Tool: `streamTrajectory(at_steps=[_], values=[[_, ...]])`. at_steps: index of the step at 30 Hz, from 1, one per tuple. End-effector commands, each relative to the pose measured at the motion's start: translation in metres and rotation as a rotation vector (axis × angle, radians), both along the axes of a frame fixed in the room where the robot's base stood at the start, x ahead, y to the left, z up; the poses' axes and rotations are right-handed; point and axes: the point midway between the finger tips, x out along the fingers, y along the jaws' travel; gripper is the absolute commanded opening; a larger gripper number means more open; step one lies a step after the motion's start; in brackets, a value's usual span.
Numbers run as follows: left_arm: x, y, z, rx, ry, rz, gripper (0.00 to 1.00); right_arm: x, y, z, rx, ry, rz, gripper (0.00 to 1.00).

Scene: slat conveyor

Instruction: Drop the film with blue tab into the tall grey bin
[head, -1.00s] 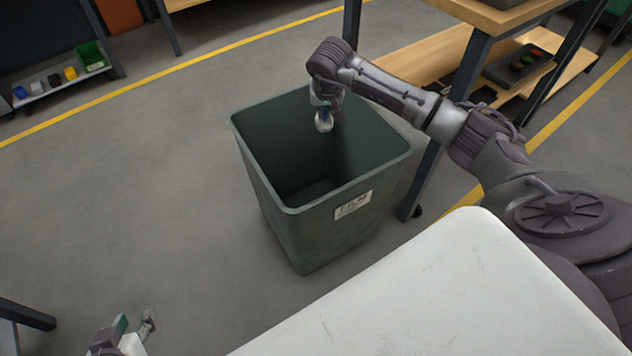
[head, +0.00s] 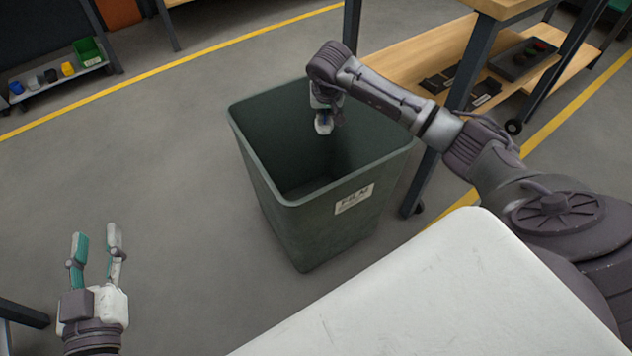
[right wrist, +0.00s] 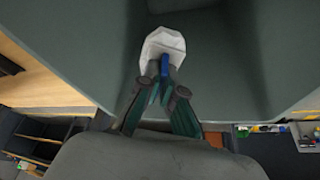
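The tall grey bin (head: 322,225) stands on the floor in the middle of the head view, open at the top, with a white "FILM" label on its front. My right gripper (head: 323,112) points down inside the bin's opening, near the far rim. In the right wrist view my right gripper (right wrist: 164,84) is shut on the film with blue tab (right wrist: 163,46), a crumpled white piece. Its blue tab is between the fingertips. The film (head: 323,125) hangs below the fingers in the head view. My left gripper (head: 96,240) is open and empty over the floor at lower left.
A wooden-shelved workbench (head: 420,60) stands right behind the bin, with a dark tray (head: 522,60) on its lower shelf. A white surface (head: 440,290) fills the lower right. A low shelf with a green box (head: 88,51) is at far left. Open floor surrounds the bin's left side.

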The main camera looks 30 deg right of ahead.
Motion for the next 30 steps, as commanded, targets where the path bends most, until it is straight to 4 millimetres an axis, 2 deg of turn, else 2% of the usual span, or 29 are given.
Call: streamTrajectory(at_steps=[6,14,18,21,30], values=[[0.0,-0.002,0.011,-0.018,-0.067,-0.004,0.4,0.0,0.0,-0.004,0.001,0.001,-0.001,0.0],[0.0,-0.002,0.013,-0.019,-0.072,-0.004,0.4,0.0,0.0,-0.004,0.0,0.001,0.0,0.0],[0.0,-0.002,0.013,-0.019,-0.072,-0.004,0.4,0.0,0.0,-0.004,0.0,0.0,0.0,0.22],[0.0,-0.002,0.013,-0.018,-0.073,-0.004,0.4,0.0,0.0,-0.004,0.0,0.0,0.0,0.35],[0.0,-0.002,0.012,-0.019,-0.07,-0.004,0.4,0.0,0.0,-0.002,0.0,0.0,0.0,0.35]])
